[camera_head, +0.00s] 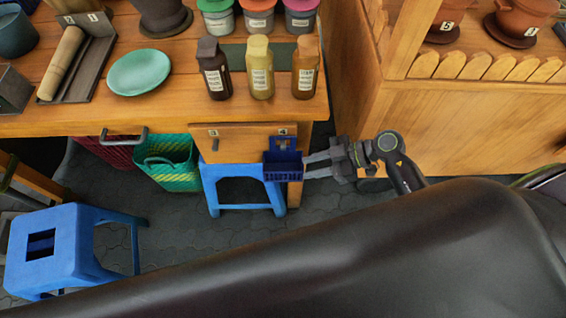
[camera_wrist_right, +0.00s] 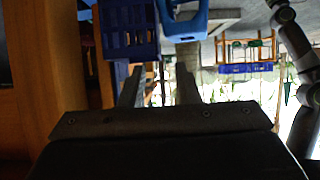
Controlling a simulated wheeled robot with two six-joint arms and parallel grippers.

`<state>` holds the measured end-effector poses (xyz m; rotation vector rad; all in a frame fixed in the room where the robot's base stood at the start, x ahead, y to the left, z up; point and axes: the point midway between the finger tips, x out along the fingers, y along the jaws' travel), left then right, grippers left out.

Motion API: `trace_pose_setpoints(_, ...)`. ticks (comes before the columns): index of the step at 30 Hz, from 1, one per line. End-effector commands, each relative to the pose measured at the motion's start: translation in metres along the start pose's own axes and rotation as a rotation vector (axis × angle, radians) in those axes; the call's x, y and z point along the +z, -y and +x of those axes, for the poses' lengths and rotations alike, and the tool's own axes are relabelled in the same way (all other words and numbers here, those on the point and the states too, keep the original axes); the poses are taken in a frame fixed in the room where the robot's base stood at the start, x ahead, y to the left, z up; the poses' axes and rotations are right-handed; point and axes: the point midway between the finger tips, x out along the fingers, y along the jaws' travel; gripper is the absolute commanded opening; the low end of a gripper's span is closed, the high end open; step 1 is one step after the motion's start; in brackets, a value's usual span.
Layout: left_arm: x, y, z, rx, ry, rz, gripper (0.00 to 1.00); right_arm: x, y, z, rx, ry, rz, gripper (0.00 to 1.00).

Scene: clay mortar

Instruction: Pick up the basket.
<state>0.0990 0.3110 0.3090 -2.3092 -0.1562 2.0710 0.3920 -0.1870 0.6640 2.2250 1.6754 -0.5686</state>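A small dark-blue slotted basket (camera_head: 284,172) hangs at the right front corner of the wooden workbench, beside the drawer. In the right wrist view the blue basket (camera_wrist_right: 128,32) is at the top, left of centre. My right gripper (camera_head: 308,165) is open just right of it, its two fingers pointing left toward it. In the wrist view the fingers (camera_wrist_right: 160,72) are apart with nothing between them; whether a fingertip touches the basket I cannot tell. A green woven basket (camera_head: 168,168) stands under the bench further left. My left gripper is not in view.
The workbench (camera_head: 170,122) holds bottles (camera_head: 260,70), jars, a green plate (camera_head: 139,72) and a tray with a roller. Blue stools (camera_head: 245,185) stand under and left of it (camera_head: 50,240). A wooden shelf unit (camera_head: 470,125) stands right. Paved floor (camera_head: 180,235) is open between.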

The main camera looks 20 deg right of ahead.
Motion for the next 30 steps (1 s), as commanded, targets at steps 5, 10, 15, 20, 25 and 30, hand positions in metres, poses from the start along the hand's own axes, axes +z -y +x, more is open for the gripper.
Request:
trace_pose_setpoints(5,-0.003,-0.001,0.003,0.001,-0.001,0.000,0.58,0.000,0.000,0.028,-0.001,-0.003,0.002,0.29)
trace_pose_setpoints(10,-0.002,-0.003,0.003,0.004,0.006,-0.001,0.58,0.000,0.000,0.038,-0.001,-0.002,0.000,0.29)
trace_pose_setpoints(15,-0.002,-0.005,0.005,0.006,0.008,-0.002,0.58,-0.001,-0.001,0.060,-0.001,-0.005,0.001,0.29)
trace_pose_setpoints(20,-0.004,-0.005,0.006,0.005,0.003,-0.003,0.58,-0.002,-0.002,0.082,0.000,-0.004,0.001,0.29)
trace_pose_setpoints(25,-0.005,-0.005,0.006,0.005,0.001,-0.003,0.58,-0.001,-0.002,0.089,0.000,0.000,0.000,0.29)
trace_pose_setpoints(30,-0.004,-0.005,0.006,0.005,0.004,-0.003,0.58,-0.001,-0.002,0.088,0.000,0.000,0.000,0.28)
